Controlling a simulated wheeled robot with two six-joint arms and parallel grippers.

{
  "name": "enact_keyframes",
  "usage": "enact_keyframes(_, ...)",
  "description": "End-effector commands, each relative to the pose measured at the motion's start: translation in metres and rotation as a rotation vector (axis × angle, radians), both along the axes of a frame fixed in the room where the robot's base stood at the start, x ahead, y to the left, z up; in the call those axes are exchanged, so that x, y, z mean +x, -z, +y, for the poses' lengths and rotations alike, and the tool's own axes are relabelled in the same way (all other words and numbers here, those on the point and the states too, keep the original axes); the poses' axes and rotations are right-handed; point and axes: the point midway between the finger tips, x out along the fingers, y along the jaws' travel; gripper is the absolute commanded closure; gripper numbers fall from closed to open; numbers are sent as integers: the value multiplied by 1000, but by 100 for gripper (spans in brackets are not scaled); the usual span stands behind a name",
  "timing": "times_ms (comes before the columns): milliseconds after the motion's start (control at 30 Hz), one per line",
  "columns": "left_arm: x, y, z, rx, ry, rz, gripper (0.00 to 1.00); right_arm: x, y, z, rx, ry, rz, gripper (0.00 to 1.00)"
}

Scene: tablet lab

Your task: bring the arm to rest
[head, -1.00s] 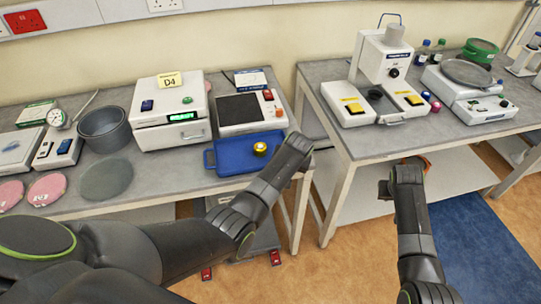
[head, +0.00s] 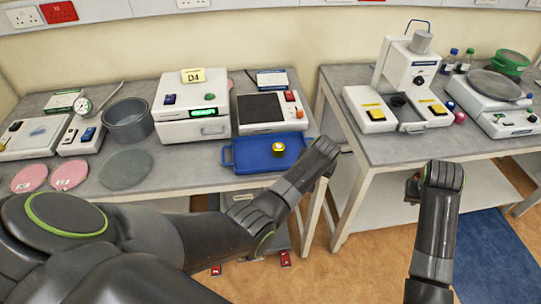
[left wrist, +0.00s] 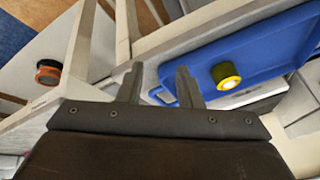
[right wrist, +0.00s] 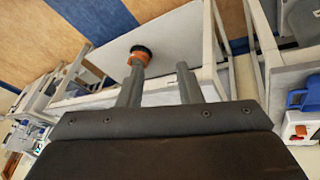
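My left gripper (left wrist: 158,82) is open and empty in the left wrist view, its two fingers apart. In the head view my left arm reaches to the front right corner of the blue tray (head: 235,160); its fingers are hidden there. A small yellow-and-dark round item (head: 278,149) sits on the tray, apart from the gripper. My right gripper (right wrist: 158,82) is open and empty in the right wrist view. In the head view the right arm hangs in front of the right bench (head: 380,150), its fingers mostly hidden.
An orange-and-black round item (right wrist: 140,55) rests on a white lower shelf. The left bench holds a D4 oven-like box (head: 190,108), a grey pot (head: 128,120) and round discs. A white press (head: 408,70) stands on the right bench. A gap separates the benches.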

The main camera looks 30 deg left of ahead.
Motion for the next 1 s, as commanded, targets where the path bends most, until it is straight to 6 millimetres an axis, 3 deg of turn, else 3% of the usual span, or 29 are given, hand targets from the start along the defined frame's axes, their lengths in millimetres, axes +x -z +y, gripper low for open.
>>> enact_keyframes(233,0,0,0,0,0,0,68,-6,-14,4,1,-3,1,68)
enact_keyframes(767,-1,3,1,0,0,2,68,-7,-11,3,1,-2,3,68)
enact_keyframes(867,-11,27,5,-5,5,17,68,-10,13,-2,-1,-3,16,68)
enact_keyframes(967,-34,76,15,-18,19,44,68,-20,66,-11,2,-5,39,68)
enact_keyframes(1000,-47,101,19,-25,25,57,68,-26,94,-16,4,-6,51,68)
